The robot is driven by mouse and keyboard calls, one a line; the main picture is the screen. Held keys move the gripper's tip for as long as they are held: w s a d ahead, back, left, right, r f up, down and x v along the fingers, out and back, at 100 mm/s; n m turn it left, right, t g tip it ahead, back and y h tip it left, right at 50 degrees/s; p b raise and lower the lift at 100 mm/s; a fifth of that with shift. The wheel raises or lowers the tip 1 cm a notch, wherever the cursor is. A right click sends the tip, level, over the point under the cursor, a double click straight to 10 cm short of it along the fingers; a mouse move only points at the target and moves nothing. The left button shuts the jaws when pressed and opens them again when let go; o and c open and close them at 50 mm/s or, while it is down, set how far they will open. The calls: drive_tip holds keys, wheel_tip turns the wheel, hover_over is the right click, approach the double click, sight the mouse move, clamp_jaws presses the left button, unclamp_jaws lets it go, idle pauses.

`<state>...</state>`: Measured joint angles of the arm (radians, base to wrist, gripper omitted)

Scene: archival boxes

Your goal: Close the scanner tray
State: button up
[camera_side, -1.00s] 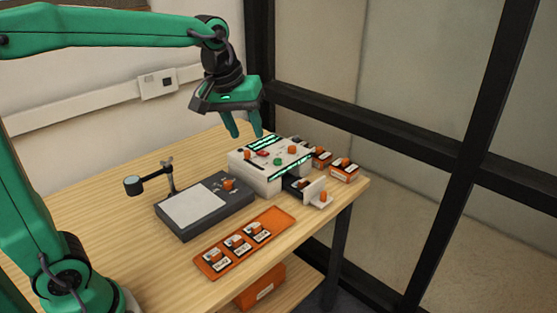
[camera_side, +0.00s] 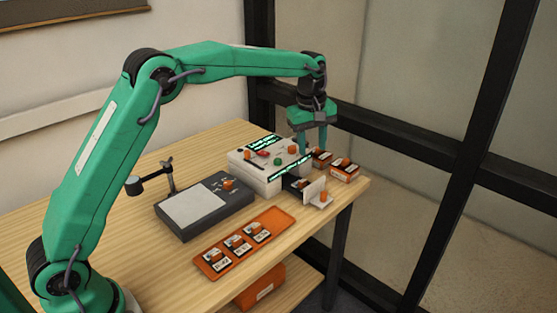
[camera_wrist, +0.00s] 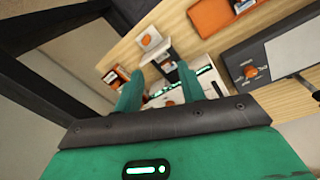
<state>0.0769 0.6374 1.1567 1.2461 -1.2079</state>
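The scanner (camera_side: 255,172) is a white box with green-lit strips and coloured buttons, near the table's far right. Its dark tray (camera_side: 293,184) sticks out at the right front, with a white front plate (camera_side: 314,188) and an orange knob. In the wrist view the plate (camera_wrist: 152,47) shows beyond my fingertips, with the scanner (camera_wrist: 198,88) partly hidden behind the fingers. My gripper (camera_side: 312,149) is open and empty, pointing down beside the scanner's right end, behind the tray. I cannot tell its exact height. In the wrist view my gripper (camera_wrist: 158,73) has its fingers apart.
Small orange boxes (camera_side: 344,173) stand close to the right of the scanner. An orange holder (camera_side: 214,269) with labelled cartridges lies in front. A dark grey device (camera_side: 213,228) with a light pad and a small stand lamp (camera_side: 134,186) are at left. The table's right edge is near the tray.

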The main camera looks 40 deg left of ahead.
sight(324, 193)
drive_tip(key=w+f+n, duration=0.1)
drive_tip(key=f, duration=0.2)
drive_tip(key=w+d+f+n, duration=0.1)
drive_tip(key=w+f, duration=0.1)
drive_tip(key=f, duration=0.1)
drive_tip(key=w+f+n+g, duration=0.1)
drive_tip(key=w+f, duration=0.1)
drive_tip(key=f, duration=0.1)
drive_tip(key=shift+w+d+f, duration=0.15)
drive_tip(key=shift+d+f, duration=0.15)
drive_tip(key=shift+d, duration=0.05)
drive_tip(key=shift+f, duration=0.15)
drive_tip(key=shift+f, duration=3.75)
clamp_jaws()
